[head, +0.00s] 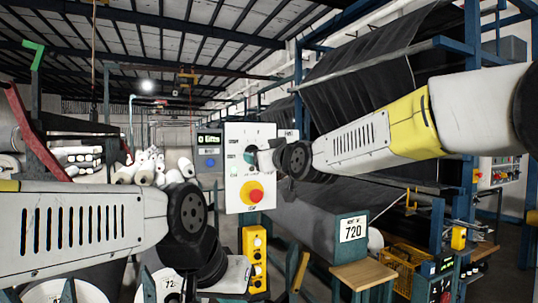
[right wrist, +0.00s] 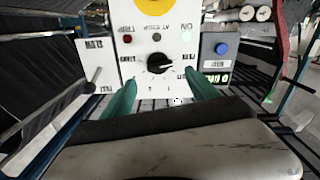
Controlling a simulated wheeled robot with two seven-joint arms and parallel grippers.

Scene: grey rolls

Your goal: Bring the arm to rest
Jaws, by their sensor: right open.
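My right arm reaches in from the right in the head view. Its gripper (head: 250,158) is in front of the upper part of a white control panel (head: 236,135). In the right wrist view, which is upside down, my right gripper (right wrist: 161,92) has two teal fingers spread apart with nothing between the tips. A black rotary knob (right wrist: 158,63) on the panel lies just beyond them; whether they touch the panel is unclear. My left arm comes in from the left; its gripper (head: 226,277) is low in the head view, and its fingers cannot be made out.
The panel carries a red button (head: 255,195) on a yellow surround. A grey box with a blue button (right wrist: 222,48) stands beside it. A machine with dark fabric (head: 365,60) fills the right. White rolls (head: 150,165) are stacked at the left back. A wooden stool (head: 363,274) stands low right.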

